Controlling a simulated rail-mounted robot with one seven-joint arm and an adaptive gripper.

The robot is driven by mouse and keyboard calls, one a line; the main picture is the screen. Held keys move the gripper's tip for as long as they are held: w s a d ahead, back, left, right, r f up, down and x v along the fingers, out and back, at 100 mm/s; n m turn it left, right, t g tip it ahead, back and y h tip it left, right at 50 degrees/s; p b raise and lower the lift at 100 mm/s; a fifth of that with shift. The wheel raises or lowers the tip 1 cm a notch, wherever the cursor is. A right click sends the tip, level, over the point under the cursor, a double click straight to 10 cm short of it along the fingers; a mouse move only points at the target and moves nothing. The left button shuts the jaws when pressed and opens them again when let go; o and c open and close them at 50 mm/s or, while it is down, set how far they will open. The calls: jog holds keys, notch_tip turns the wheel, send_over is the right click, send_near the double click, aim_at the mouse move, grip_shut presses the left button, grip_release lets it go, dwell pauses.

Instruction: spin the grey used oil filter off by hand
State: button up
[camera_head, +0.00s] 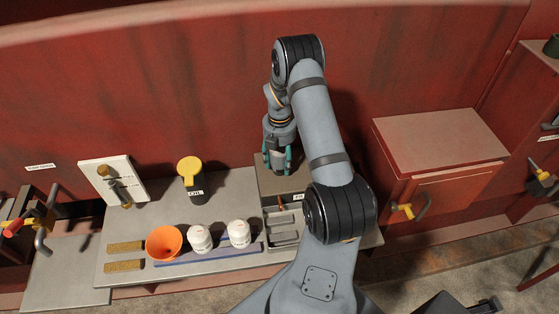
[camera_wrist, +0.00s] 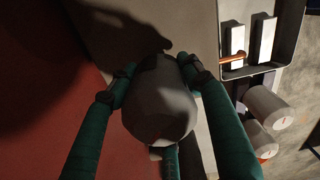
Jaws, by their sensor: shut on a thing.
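The grey used oil filter (camera_wrist: 158,108) is a dark rounded can between my fingers in the wrist view. My gripper (camera_wrist: 157,68) is shut on it, with teal fingers along both sides and another below. In the head view my gripper (camera_head: 278,167) points down at the brown-grey block (camera_head: 268,187) behind the tray. There the filter (camera_head: 278,157) shows only as a small grey patch between the fingers. Its far end is hidden, so I cannot tell whether it is still seated or free.
A compartmented tray (camera_head: 283,237) lies in front of the block. A red cabinet (camera_head: 440,150) is at right; a red wall (camera_head: 130,90) is close behind.

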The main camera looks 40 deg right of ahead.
jog(key=shift+s+n, duration=0.1)
jog(key=shift+n, duration=0.5)
jog(key=n, duration=0.3)
jog(key=o, duration=1.4)
jog(key=shift+o, duration=0.4)
jog(key=shift+r, duration=0.1)
